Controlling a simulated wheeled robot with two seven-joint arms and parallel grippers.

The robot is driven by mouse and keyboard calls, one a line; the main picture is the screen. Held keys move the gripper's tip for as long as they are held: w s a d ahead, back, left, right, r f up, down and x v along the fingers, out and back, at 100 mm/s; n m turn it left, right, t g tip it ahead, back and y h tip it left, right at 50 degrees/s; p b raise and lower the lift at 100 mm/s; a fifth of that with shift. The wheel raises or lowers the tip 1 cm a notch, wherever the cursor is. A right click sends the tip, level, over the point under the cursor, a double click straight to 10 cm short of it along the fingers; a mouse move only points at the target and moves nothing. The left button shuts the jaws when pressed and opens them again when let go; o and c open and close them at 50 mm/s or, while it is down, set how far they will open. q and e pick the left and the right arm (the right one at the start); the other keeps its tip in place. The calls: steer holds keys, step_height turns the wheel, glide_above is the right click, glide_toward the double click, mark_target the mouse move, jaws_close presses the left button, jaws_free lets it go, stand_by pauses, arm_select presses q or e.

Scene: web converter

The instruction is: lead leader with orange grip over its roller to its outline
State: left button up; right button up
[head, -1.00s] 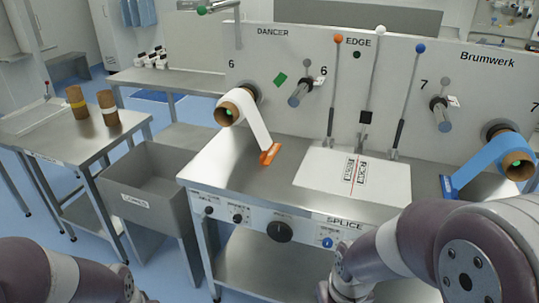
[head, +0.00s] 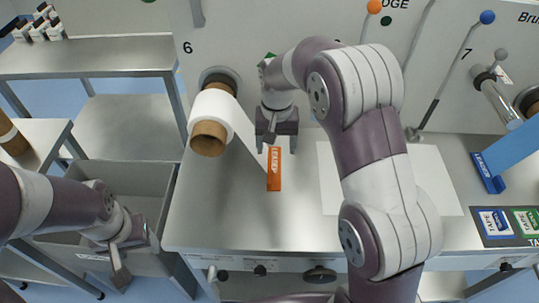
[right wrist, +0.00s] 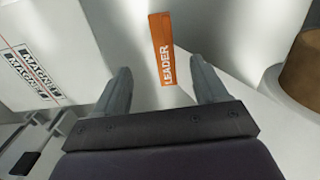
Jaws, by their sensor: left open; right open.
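The leader's orange grip (head: 274,168), marked LEADER, lies on the steel bench at the end of a white web that hangs from the roll with a brown core (head: 208,138). My right gripper (head: 268,138) is open just behind and above the orange grip. In the right wrist view the orange grip (right wrist: 162,48) shows beyond and between the open fingers (right wrist: 160,88), apart from them. My left gripper (head: 120,262) is open and empty over the grey bin at the lower left. The roller and the outline are not clearly seen; my right arm hides part of the panel.
A white splice sheet (head: 440,180) lies right of the grip, partly behind my right arm. A blue leader grip (head: 488,172) and a tape tray (head: 508,240) are at the right. The grey bin (head: 150,178) stands left of the bench.

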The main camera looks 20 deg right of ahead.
step_height(320, 180, down, 2)
steer(key=b, duration=0.2)
steer(key=p, duration=0.2)
glide_above(274, 181)
steer(key=f, duration=0.3)
steer(key=w+f, duration=0.1)
steer(key=f, duration=0.1)
steer(key=shift+f, duration=0.15)
steer(key=f, duration=0.2)
steer(key=s+f, duration=0.1)
steer(key=shift+s+f+p, duration=0.2)
steer(key=shift+f+p, duration=0.15)
steer(key=shift+f, duration=0.3)
steer(key=shift+w+f, duration=0.15)
steer(key=shift+w, duration=0.1)
arm_select(q)
steer(key=shift+s+d+r, duration=0.1)
steer(key=shift+s+r, duration=0.55)
steer(key=shift+s, duration=0.15)
arm_select(e)
steer(key=shift+s, duration=0.1)
steer(key=c, duration=1.2)
